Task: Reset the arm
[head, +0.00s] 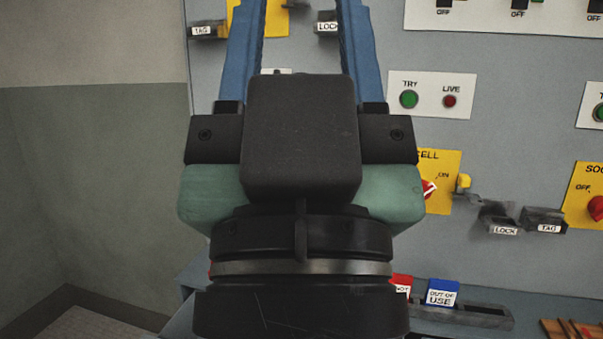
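My gripper (299,30) fills the middle of the head view, seen from behind, with its black and green body (300,140) in front of a grey panel (450,50). Its two blue fingers point up and stand well apart, with the panel showing between them. The fingertips are cut off by the top edge. My gripper hides part of the panel, including part of a yellow plate (438,190) with a red switch turned near ON.
The panel has a TRY/LIVE plate (432,95), small LOCK and TAG holders (520,220), and another yellow switch plate (585,195) at right. Below, a ledge holds a red tag (401,283) and a blue OUT OF USE tag (441,293). A bare wall (90,170) is at left.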

